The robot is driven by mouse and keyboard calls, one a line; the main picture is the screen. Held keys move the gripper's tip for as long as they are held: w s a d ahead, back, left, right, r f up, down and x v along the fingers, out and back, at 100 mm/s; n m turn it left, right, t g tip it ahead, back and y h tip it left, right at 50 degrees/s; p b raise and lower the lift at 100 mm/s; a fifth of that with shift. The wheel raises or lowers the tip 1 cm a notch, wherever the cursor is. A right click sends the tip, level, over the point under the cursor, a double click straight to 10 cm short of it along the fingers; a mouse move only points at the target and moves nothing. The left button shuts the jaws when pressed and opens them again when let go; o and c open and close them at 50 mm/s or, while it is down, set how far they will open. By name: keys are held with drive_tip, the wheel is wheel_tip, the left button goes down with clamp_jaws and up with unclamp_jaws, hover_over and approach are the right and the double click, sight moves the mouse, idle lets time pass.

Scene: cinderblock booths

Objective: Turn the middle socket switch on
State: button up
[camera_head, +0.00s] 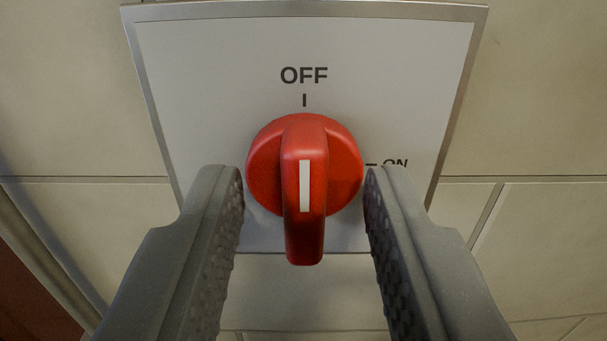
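A red rotary switch knob (304,190) sits on a pale switch plate (205,90) with a metal rim. The knob's raised handle is upright, and its white mark lines up vertically under the OFF label (304,76). The ON label (395,163) is to the right of the knob, partly hidden by the right finger. My gripper (304,190) is open, with one grey ridged finger on each side of the knob. I see a gap between each finger and the handle. No other switch is in view.
A cream block wall (540,90) with mortar lines surrounds the plate. A dark reddish surface (30,295) and a slanting edge show at the lower left. Nothing stands between my fingers and the knob.

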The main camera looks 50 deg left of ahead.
clamp_jaws()
drive_tip(key=shift+d, duration=0.25)
drive_tip(key=shift+a, duration=0.2)
drive_tip(key=m+p, duration=0.1)
drive_tip(key=m, duration=0.1)
drive_tip(key=m+p, duration=0.1)
drive_tip(key=shift+r+m+p, duration=0.25)
drive_tip(key=shift+m+p, duration=0.1)
drive_tip(key=shift+m, duration=0.05)
drive_tip(key=m+p, duration=0.5)
drive_tip(key=m, duration=0.1)
drive_tip(key=m+p, duration=0.4)
drive_tip(key=shift+w+f+m, duration=0.1)
drive_tip(key=shift+m, duration=0.3)
drive_tip(key=shift+d+f+m+p, duration=0.1)
drive_tip(key=shift+f+m+p, duration=0.05)
drive_tip(key=shift+m+p, duration=0.65)
drive_tip(key=shift+d+f+m+p, duration=0.1)
drive_tip(key=shift+m+p, duration=0.5)
drive_tip(key=shift+m, duration=0.3)
drive_tip(key=shift+a+f, duration=0.1)
